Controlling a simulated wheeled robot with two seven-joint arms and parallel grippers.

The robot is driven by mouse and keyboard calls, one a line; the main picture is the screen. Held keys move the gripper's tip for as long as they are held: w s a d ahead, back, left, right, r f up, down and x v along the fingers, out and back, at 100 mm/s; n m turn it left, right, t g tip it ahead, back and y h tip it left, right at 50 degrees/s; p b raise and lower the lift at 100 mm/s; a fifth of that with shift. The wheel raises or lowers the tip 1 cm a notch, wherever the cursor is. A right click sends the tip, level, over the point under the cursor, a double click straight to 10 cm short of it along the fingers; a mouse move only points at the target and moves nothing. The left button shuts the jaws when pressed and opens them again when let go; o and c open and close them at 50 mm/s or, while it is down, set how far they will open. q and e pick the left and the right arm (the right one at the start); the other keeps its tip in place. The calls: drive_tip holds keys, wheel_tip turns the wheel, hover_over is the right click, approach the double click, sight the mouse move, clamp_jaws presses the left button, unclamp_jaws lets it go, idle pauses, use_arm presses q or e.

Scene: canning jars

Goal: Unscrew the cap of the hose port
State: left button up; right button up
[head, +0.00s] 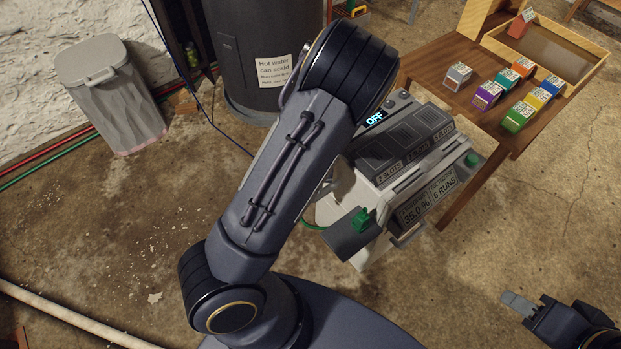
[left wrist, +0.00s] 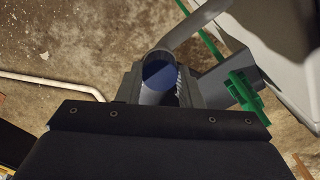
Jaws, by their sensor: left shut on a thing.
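In the left wrist view, my left gripper (left wrist: 165,88) is shut on a round blue cap (left wrist: 159,73), which sits between its two grey fingers. A grey pipe-like part (left wrist: 196,22) rises beside the cap, and a grey body with a green valve handle (left wrist: 243,90) lies just to the right. In the head view, my left arm hides the left gripper and the cap. The green handle (head: 363,220) shows there on the front of the grey machine (head: 403,165). My right gripper (head: 518,304) is at the lower right, away from the machine; its finger gap is not clear.
The machine's display reads OFF. A wooden table (head: 440,68) with several coloured boxes stands at the upper right. A dark tank (head: 235,50) with a hot-water warning and a grey bin (head: 115,100) stand behind. A white pipe (head: 75,315) lies on the floor at left.

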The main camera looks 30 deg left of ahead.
idle(0.3)
use_arm(q)
drive_tip(key=shift+r+n+p, duration=0.15)
drive_tip(key=shift+n+p, duration=0.15)
drive_tip(key=n+p, duration=0.2)
drive_tip(key=p, duration=0.1)
drive_tip(key=shift+r+n, duration=0.1)
drive_tip(key=shift+n, duration=0.3)
drive_tip(key=shift+n+p, duration=0.4)
drive_tip(key=shift+p, duration=0.05)
drive_tip(key=shift+n, duration=0.3)
drive_tip(key=shift+f, duration=0.3)
